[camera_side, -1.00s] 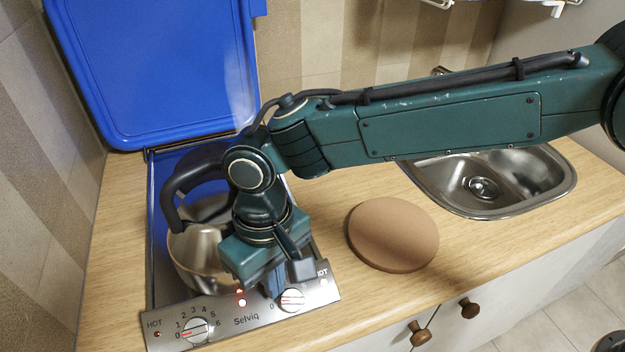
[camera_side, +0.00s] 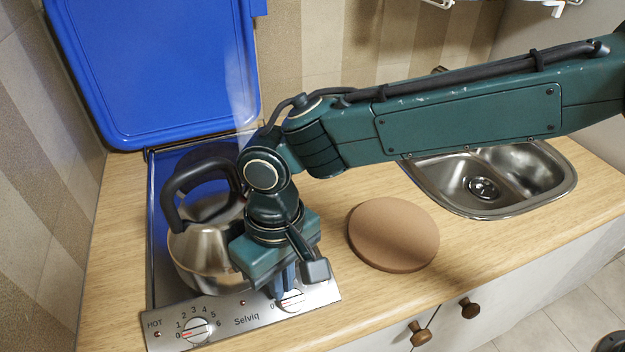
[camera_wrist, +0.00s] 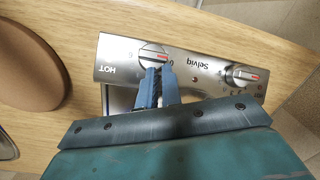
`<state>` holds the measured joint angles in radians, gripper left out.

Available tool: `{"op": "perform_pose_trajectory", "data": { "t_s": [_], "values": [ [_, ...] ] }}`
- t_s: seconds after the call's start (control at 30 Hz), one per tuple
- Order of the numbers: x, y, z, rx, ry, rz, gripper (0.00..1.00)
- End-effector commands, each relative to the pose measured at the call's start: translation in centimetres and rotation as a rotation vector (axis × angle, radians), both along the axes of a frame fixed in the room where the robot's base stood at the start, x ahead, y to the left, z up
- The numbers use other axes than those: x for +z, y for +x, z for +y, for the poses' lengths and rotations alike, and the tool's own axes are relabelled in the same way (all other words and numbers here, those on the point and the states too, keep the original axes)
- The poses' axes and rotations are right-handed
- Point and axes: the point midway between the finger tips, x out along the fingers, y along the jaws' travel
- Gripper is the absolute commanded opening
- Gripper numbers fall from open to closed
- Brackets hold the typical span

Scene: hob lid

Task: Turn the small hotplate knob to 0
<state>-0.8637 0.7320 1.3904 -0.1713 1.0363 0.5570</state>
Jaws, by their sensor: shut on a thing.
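The right knob (camera_side: 292,301) is a white dial with a red mark on the steel front panel. It also shows in the wrist view (camera_wrist: 152,53), where its red mark lies on the side towards the 0. My gripper (camera_side: 285,292) reaches down to this knob and is shut on it; its blue fingertips (camera_wrist: 157,76) hide part of the dial. The left knob (camera_side: 197,329) stands free, its red mark near the 0; it also shows in the wrist view (camera_wrist: 240,76). I cannot tell which hotplate each knob serves.
A steel kettle (camera_side: 205,250) with a black handle stands on the hob, close to my gripper. The blue lid (camera_side: 160,70) stands open behind. A round brown board (camera_side: 393,235) lies on the counter to the right, before the sink (camera_side: 500,183).

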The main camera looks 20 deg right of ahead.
Motion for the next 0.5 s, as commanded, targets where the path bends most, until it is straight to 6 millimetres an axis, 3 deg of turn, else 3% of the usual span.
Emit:
{"op": "perform_pose_trajectory", "data": {
  "t_s": [0.17,0.5],
  "values": [
    [0.6,-0.5,-0.5,0.01,-0.022,0.02,0.0],
    [5.3,0.3,-0.4,0.003,-0.01,0.007,0.0]
  ]
}}
